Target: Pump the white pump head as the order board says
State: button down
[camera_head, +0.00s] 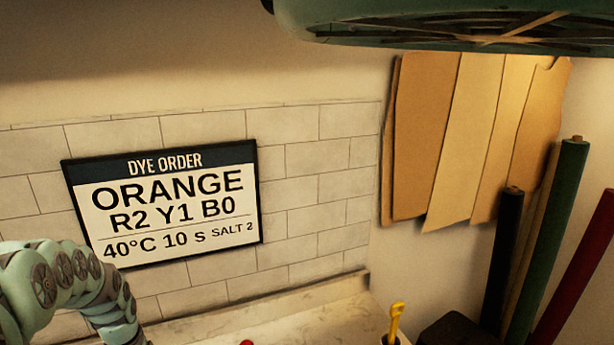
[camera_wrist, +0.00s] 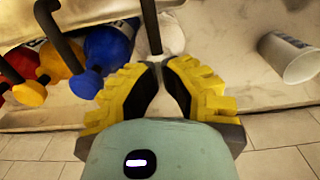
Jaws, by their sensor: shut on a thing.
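The order board (camera_head: 165,203) hangs on the tiled wall in the head view. It reads "DYE ORDER", "ORANGE", "R2 Y1 B0", "40°C 10 S", "SALT 2". In the wrist view, my gripper (camera_wrist: 160,72) has its yellow fingers closed around the white pump head (camera_wrist: 157,58), most of which they hide. A dark nozzle (camera_wrist: 150,25) sticks out beyond the fingertips. The white bottle under it is mostly hidden. To the left are the blue pump head (camera_wrist: 86,84), the yellow pump head (camera_wrist: 30,96) and part of a red one. My gripper is not in the head view.
A white cup (camera_wrist: 292,62) with a printed label is at the right in the wrist view. The blue bottle (camera_wrist: 110,45) is close to my left finger. In the head view, cardboard patterns (camera_head: 470,140) hang beside coloured rolls (camera_head: 548,235). A yellow handle (camera_head: 396,318) shows at the bottom.

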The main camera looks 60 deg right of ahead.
jog(key=shift+r+p, duration=1.7)
jog(key=shift+r, duration=0.55)
notch_tip(320, 180, up, 6)
jog(key=p, duration=0.4)
